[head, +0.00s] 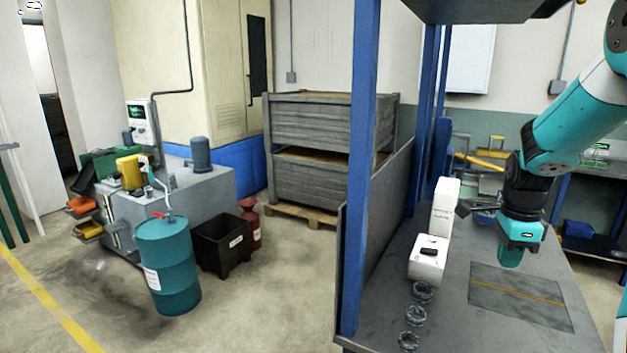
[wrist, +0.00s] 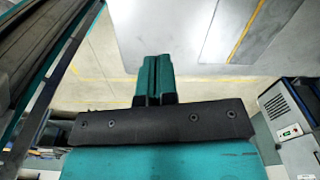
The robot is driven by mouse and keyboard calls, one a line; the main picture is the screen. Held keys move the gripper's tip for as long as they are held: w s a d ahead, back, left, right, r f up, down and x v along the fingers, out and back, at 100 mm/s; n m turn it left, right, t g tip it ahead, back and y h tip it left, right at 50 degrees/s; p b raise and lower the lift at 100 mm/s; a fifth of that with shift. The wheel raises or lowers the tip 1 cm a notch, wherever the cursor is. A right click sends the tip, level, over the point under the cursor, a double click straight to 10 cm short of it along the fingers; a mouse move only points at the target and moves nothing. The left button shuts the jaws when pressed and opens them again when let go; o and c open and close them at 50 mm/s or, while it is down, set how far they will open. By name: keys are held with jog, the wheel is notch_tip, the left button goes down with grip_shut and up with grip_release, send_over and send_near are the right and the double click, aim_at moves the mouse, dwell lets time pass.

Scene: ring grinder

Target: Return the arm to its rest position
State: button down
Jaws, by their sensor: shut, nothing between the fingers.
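My gripper (head: 510,258) hangs from the teal and black arm at the right of the head view, above the grey workbench (head: 455,310). The fingers point down and are close to the back of a dark rectangular plate with a yellow line (head: 520,296). In the wrist view the two teal fingers (wrist: 155,72) are pressed together with nothing between them. Three dark grey rings (head: 424,292) lie in a row along the bench's left side, apart from the gripper. I cannot tell the exact height of the fingertips above the bench.
White boxes (head: 427,258) stand on the bench left of my gripper. A blue post (head: 358,170) rises at the bench's left edge. A teal barrel (head: 168,265), a black bin (head: 222,244) and stacked grey crates (head: 312,180) stand further left. The floor between barrel and bench is clear.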

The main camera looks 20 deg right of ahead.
jog(key=a+r+n+t+y, duration=0.1)
jog(key=a+r+n, duration=0.2)
jog(key=a+n, duration=0.6)
jog(key=a+r+n+y, duration=0.1)
jog(key=a+r+n, duration=0.35)
jog(key=a, duration=0.75)
jog(key=s+a+n+y, duration=0.2)
jog(key=s+a+n, duration=1.3)
jog(key=a+n, duration=0.2)
jog(key=shift+r+n+g+y, duration=0.3)
jog(key=shift+r+n+g, duration=0.1)
jog(key=shift+n, duration=0.45)
